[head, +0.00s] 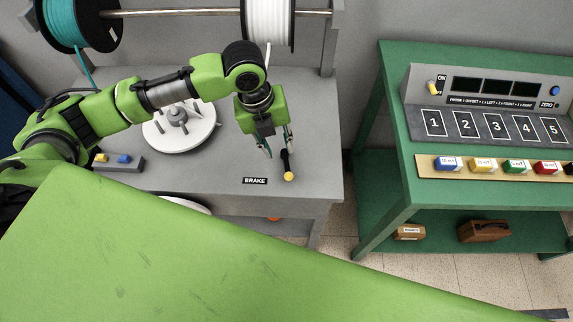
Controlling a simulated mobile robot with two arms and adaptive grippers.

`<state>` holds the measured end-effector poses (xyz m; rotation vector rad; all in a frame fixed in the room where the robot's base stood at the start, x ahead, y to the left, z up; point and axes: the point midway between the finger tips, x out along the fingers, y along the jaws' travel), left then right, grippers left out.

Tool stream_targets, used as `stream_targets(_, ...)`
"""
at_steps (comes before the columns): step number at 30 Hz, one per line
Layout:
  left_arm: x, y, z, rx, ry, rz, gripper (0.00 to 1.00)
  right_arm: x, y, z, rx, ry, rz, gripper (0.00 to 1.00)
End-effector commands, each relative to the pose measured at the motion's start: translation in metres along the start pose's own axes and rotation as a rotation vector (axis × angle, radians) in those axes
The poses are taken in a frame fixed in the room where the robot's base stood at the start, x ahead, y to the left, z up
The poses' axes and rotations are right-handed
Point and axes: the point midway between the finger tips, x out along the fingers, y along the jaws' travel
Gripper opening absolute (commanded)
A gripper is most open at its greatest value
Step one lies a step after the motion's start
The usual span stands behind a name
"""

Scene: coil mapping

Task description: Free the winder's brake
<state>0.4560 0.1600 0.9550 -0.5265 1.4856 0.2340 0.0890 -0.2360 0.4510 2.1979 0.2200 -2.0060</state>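The brake lever (287,166) is a short black handle with a yellow knob at its lower end. It sits near the right front of the grey winder bench (315,185), behind and right of the "BRAKE" label (255,181). My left gripper (278,151) points down at the lever's upper end. Its two fingers are apart, with nothing visible held between them. I cannot tell whether a finger touches the lever. The winder's white round plate (181,128) with a grey hub lies left of the gripper, partly behind my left arm. My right gripper is not in view.
A teal spool (75,22) and a white spool (268,22) hang on a rod at the back. Yellow and blue buttons (123,160) sit at left. A green table (398,80) with a numbered panel (490,120) and coloured blocks stands right, beyond a floor gap.

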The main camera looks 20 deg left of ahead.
Motion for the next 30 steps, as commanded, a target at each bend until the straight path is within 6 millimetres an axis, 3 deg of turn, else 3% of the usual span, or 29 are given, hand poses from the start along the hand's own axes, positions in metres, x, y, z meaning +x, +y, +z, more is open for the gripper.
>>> stream_targets(9,0.068,0.000,-0.002,-0.002,0.004,0.002,0.28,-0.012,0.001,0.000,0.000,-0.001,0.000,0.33)
stream_targets(15,0.098,-0.001,-0.001,-0.002,0.000,0.000,0.28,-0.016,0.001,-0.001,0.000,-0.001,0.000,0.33)
stream_targets(21,0.112,-0.001,-0.001,0.000,0.000,-0.001,0.28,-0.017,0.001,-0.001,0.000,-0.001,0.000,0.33)
stream_targets(29,0.113,0.000,0.000,0.000,-0.001,-0.001,0.28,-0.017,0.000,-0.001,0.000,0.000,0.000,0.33)
stream_targets(30,0.113,0.000,0.000,0.000,-0.001,-0.001,0.20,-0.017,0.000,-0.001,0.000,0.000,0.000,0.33)
